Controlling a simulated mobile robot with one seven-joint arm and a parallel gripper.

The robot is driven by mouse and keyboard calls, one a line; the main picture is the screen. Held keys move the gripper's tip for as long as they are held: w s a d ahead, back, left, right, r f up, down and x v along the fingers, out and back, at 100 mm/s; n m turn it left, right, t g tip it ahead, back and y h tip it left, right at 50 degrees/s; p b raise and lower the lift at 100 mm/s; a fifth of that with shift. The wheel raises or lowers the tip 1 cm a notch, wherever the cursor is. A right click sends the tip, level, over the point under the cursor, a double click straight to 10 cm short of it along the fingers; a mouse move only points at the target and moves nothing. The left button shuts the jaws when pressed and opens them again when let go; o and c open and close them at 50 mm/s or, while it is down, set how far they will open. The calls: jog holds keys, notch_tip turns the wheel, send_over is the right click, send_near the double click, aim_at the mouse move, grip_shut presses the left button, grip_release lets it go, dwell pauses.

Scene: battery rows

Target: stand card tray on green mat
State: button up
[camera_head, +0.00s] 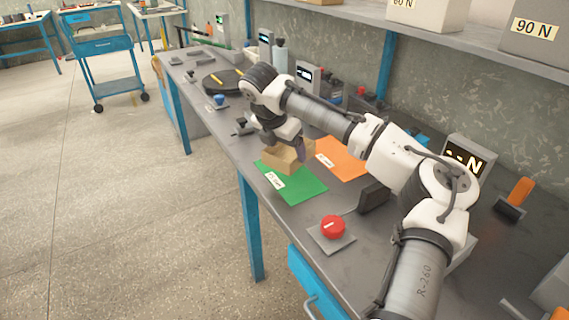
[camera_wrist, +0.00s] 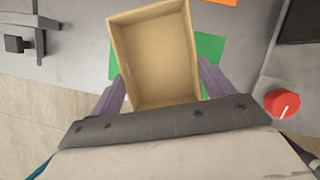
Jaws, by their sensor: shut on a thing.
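The card tray (camera_head: 281,159) is a tan, open box, seen empty from above in the wrist view (camera_wrist: 156,56). My gripper (camera_wrist: 167,92) is shut on it, with one purple finger against each side. The green mat (camera_head: 294,186) lies flat on the bench, with a white label at its left edge. In the head view the tray is over the far left part of the mat. In the wrist view the green mat (camera_wrist: 209,48) shows on both sides behind the tray. I cannot tell whether the tray touches the mat. My arm hides part of the tray in the head view.
An orange mat (camera_head: 346,160) lies beside the green one. A dark round plate (camera_head: 222,82) and small tools lie farther along. A display (camera_head: 468,158) stands at the wall.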

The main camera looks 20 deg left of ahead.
jog(key=shift+f, duration=2.65)
jog(key=shift+f, duration=0.15)
jog(key=o, duration=1)
jog(key=v, duration=1.2)
